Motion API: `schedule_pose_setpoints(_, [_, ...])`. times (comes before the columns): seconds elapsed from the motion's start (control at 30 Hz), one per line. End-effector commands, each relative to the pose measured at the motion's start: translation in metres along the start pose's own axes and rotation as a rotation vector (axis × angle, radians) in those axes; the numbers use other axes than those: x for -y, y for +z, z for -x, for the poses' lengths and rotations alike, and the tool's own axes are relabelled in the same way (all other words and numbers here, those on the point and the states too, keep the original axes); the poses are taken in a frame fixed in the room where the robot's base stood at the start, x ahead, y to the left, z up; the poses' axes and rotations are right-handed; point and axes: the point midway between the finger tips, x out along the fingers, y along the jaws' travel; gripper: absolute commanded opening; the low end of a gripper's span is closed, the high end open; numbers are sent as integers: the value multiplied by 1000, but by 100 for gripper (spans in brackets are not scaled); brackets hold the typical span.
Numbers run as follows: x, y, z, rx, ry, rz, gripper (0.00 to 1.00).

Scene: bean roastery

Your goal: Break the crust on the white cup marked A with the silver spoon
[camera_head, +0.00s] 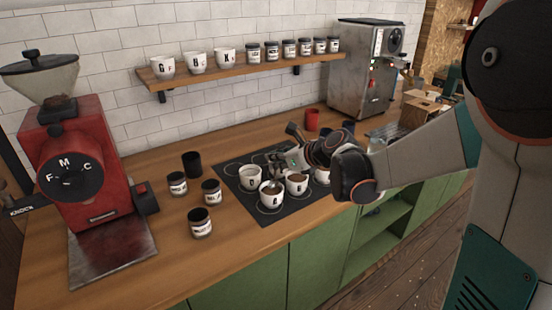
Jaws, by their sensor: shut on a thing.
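The white cup marked A (272,195) appears to be the front cup on the dark mat (295,207); its letter is too small to read surely. It stands upright with dark coffee inside. My gripper (280,163) is above and behind the cups, shut on the silver spoon (277,184). The spoon shows only as a thin pale shape slanting down at the front cup's mouth. Whether its tip touches the coffee cannot be told.
Another white cup (250,177) stands behind left, and one (297,186) stands to the right. A red grinder (85,165) is at far left.

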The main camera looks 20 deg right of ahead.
Motion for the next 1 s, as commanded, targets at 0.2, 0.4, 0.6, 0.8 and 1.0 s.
schedule_pose_setpoints(0.2, [0, -14, -12, 0, 0, 0, 0])
schedule_pose_setpoints(0.4, [0, -24, -22, 0, 0, 0, 0])
schedule_pose_setpoints(0.6, [0, -28, -26, 0, 0, 0, 0])
schedule_pose_setpoints(0.8, [0, -28, -26, 0, 0, 0, 0])
schedule_pose_setpoints(1.0, [0, -28, -26, 0, 0, 0, 0])
